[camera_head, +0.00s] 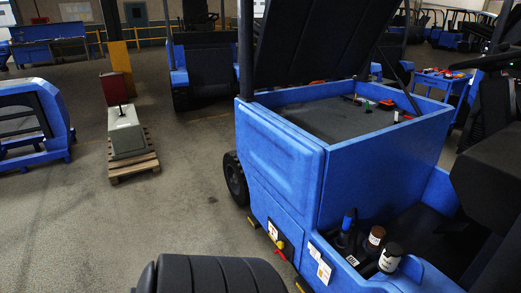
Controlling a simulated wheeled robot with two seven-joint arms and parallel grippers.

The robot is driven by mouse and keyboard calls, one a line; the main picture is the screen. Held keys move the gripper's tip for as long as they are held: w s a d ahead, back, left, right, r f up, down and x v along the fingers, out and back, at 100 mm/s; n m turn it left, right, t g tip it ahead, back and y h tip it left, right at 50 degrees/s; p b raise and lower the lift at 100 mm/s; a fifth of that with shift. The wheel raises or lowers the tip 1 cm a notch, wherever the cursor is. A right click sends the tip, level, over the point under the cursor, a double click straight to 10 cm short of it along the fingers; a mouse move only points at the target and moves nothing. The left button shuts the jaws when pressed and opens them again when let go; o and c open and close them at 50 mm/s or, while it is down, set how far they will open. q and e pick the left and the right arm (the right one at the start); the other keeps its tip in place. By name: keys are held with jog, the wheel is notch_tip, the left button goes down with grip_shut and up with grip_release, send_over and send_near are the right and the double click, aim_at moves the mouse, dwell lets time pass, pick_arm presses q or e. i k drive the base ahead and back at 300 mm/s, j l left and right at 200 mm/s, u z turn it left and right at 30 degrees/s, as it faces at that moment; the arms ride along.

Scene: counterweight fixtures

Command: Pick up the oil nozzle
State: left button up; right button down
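I cannot pick out the oil nozzle for certain. A blue-topped item (348,221) stands in the open front well of the blue forklift (280,165), beside a dark bottle with a brown cap (376,236) and a dark bottle with a white label (390,257). A small yellow and red fitting (280,247) sits low on the forklift's side. Neither of my grippers shows in the head view.
The forklift's black cover (315,40) is raised over a grey deck (335,118) with small parts. A grey block (125,130) stands on a wooden pallet (133,162) at left. The floor between is clear. A blue cart (440,85) stands behind.

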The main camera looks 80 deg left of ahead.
aim_at(345, 228)
jog(key=u, duration=1.7)
